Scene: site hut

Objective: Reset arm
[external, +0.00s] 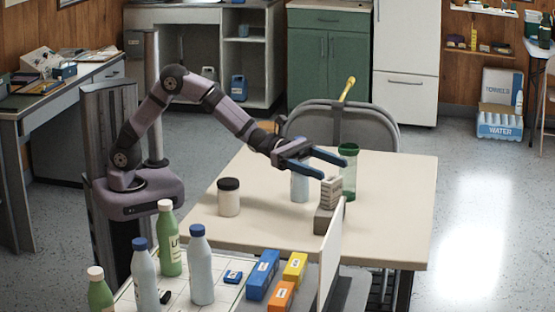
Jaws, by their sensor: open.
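My gripper (335,167) is open and empty, above the right half of the beige table (410,190). Its two blue fingers point right. A small pale ribbed block (331,195) is just below the fingertips, on top of a grey block (326,221). A green transparent jar (348,178) stands upright just right of the fingertips; I cannot tell if they touch. A pale blue container (300,188) stands beneath the gripper, its top hidden by it. A pale jar with a black lid (228,198) stands on the table's left part.
In front, several bottles, including a green one (169,240), stand on a gridded surface (225,300). Blue (262,274), yellow (294,267) and orange (280,296) boxes lie beside a white upright panel (329,260). A grey chair (345,122) is behind the table. The table's right side is clear.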

